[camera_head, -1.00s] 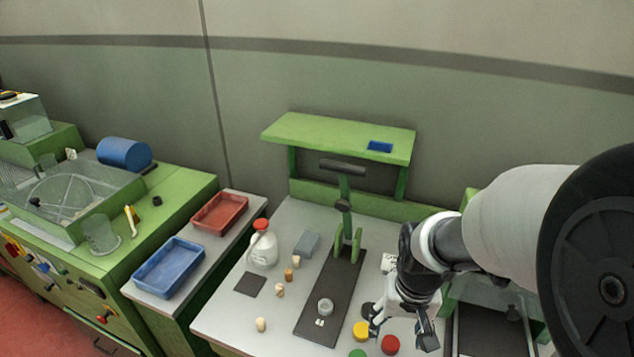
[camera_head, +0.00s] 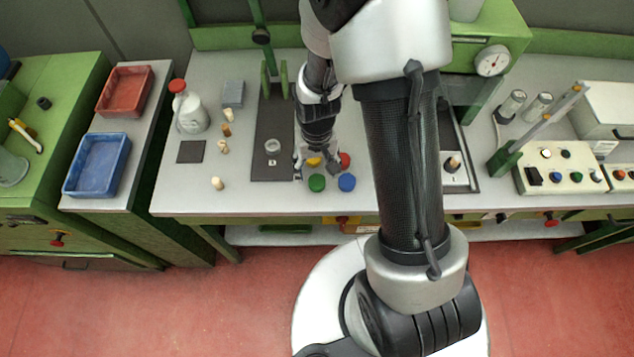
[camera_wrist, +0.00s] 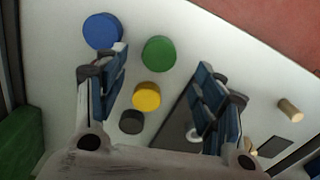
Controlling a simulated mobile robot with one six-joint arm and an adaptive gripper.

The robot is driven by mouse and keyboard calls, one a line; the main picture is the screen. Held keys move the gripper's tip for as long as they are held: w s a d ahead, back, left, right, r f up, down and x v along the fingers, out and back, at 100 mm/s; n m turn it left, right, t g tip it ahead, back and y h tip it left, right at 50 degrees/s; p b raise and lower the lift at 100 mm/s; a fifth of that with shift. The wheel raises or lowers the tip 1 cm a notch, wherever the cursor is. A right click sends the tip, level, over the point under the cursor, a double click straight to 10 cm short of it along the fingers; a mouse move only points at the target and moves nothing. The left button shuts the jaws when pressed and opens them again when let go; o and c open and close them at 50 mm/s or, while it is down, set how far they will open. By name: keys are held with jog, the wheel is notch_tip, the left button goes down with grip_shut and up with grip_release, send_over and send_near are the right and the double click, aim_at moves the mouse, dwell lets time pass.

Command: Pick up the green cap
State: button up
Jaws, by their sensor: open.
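The green cap (camera_head: 317,183) lies on the grey table near its front edge. In the wrist view the green cap (camera_wrist: 158,53) shows beyond the fingertips, between the two fingers in the picture. My gripper (camera_head: 316,168) is open and empty above the table, just behind the green cap. In the wrist view my gripper's (camera_wrist: 160,80) blue-padded fingers are spread wide. The blue cap (camera_head: 347,183) lies right of the green one. The yellow cap (camera_head: 313,161) is partly hidden under my gripper, and the red cap (camera_head: 344,160) is behind the blue one.
A black cap (camera_wrist: 131,121) lies near the yellow cap. A dark plate (camera_head: 270,150) with a small ring is left of my gripper. Several corks, a white bottle (camera_head: 188,110) and a dark square (camera_head: 191,152) stand farther left. Control boxes are at right.

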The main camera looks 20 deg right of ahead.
aim_at(317, 181)
jog(key=shift+f+b, duration=0.85)
jog(key=shift+f, duration=1.95)
jog(key=shift+c, duration=0.3)
jog(key=c, duration=0.8)
